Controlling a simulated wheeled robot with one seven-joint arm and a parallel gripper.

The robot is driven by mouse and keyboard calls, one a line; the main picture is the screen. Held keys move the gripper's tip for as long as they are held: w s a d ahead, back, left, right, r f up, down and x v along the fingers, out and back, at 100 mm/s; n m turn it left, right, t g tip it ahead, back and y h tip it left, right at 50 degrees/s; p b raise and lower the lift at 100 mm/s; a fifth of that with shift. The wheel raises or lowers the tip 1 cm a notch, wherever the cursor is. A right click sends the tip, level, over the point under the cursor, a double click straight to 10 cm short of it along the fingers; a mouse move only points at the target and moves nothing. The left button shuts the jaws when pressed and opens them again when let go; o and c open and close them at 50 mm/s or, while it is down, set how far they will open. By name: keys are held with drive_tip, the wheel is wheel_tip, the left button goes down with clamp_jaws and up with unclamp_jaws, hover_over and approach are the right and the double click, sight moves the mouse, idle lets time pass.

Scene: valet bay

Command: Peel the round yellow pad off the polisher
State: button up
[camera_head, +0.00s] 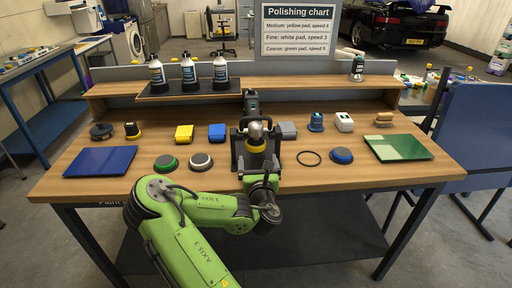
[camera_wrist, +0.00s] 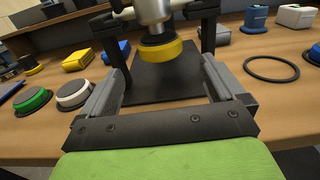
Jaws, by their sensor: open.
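The polisher (camera_head: 253,108) is held in a black stand at the middle of the bench, its silver head facing me. The round yellow pad (camera_wrist: 163,50) is on the underside of the polisher head in the wrist view, above the stand's dark base plate (camera_wrist: 160,88). The fingers do not appear to touch the pad.
Stand posts (camera_wrist: 209,32) rise close on both sides of the pad. A green-topped pad (camera_head: 166,162), a white pad (camera_head: 200,161), a black ring (camera_head: 309,158) and a blue pad (camera_head: 341,156) lie nearby.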

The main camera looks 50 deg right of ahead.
sight(256, 145)
drive_tip(key=shift+p+x, duration=0.45)
drive_tip(key=shift+x, duration=4.2)
drive_tip(key=c, duration=0.9)
drive_tip(key=shift+o, duration=0.2)
drive_tip(key=shift+f, duration=0.2)
drive_tip(key=shift+f+b, duration=0.5)
drive_tip(key=shift+s+a, duration=0.1)
drive_tip(key=shift+b+v, duration=1.4)
drive_tip(key=shift+v, duration=4)
